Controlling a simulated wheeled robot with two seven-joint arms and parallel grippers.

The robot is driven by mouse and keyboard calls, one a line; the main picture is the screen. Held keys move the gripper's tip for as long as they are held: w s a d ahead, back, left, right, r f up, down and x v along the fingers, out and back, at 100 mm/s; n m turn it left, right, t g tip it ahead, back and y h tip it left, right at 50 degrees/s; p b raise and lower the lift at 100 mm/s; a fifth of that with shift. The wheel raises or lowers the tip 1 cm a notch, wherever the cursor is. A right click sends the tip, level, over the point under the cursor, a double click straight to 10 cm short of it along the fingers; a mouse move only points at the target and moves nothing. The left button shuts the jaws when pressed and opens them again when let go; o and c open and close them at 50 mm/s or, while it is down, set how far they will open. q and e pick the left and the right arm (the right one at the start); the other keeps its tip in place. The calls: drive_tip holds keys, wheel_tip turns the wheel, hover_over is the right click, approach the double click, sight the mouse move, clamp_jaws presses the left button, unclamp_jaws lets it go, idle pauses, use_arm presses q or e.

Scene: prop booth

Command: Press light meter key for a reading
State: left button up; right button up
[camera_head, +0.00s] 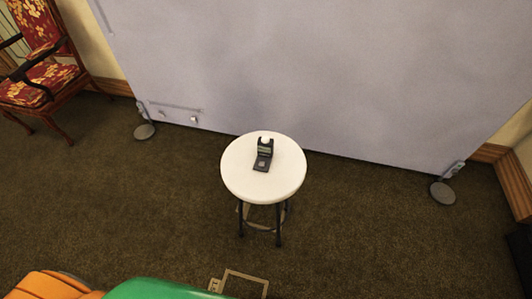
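The light meter (264,153) is a small dark device with a white dome on top and a greenish display strip. It stands near the middle of a round white stool (240,178). A lighter square patch, perhaps the key, shows on its lower dark part; it is too small to be sure. Nothing touches the meter. Neither of my grippers is in the head view.
A grey backdrop panel (330,70) stands behind the stool on round feet (443,192). A red floral armchair (38,82) is at the far left. Green and orange objects (155,290) show at the bottom edge.

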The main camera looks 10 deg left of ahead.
use_arm(q)
clamp_jaws()
idle(1.5)
